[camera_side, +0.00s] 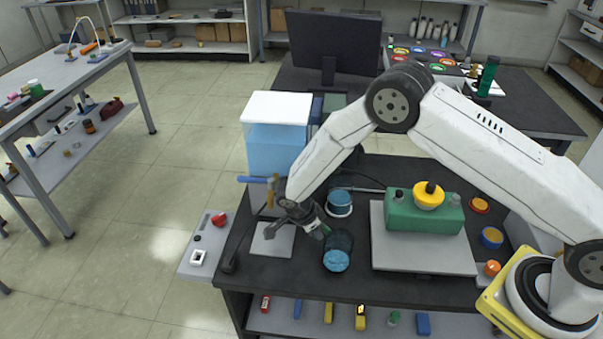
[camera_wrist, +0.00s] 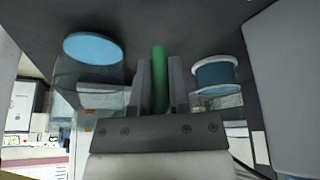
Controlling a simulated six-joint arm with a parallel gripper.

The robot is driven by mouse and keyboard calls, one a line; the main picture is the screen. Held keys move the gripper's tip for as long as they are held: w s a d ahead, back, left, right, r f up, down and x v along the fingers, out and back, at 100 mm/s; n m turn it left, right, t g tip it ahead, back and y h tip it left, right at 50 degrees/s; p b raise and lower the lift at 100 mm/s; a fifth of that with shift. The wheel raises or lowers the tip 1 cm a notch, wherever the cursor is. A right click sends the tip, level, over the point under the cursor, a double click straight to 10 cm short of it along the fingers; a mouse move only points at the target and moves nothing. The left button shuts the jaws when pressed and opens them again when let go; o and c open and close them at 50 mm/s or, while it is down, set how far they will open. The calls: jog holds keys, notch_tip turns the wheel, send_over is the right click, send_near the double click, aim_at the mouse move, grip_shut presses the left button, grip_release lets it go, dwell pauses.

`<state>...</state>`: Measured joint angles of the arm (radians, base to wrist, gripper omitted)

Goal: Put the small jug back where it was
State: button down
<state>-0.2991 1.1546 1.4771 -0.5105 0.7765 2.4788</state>
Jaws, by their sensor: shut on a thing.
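The small jug (camera_side: 341,240) is clear with light blue in it and stands out near the front of the dark bench. It also shows at the left in the wrist view (camera_wrist: 92,60). My gripper (camera_side: 318,228) comes in from the left of the jug. In the wrist view its fingers (camera_wrist: 160,80) are shut on an upright green handle (camera_wrist: 160,65) beside the jug. The join of handle and jug is hidden by a finger. I cannot tell whether the jug's base touches the bench.
A blue vessel with a white rim (camera_side: 339,203) stands just behind the jug; it also shows in the wrist view (camera_wrist: 215,75). A clear tank of blue liquid (camera_side: 276,145) is at back left. A grey plate (camera_side: 425,258) with a green box (camera_side: 420,215) is right.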

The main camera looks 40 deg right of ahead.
jog(key=shift+f, duration=0.4)
jog(key=shift+c, duration=2.4)
grip_release()
jog(key=v, duration=0.8)
jog(key=shift+d, duration=0.1)
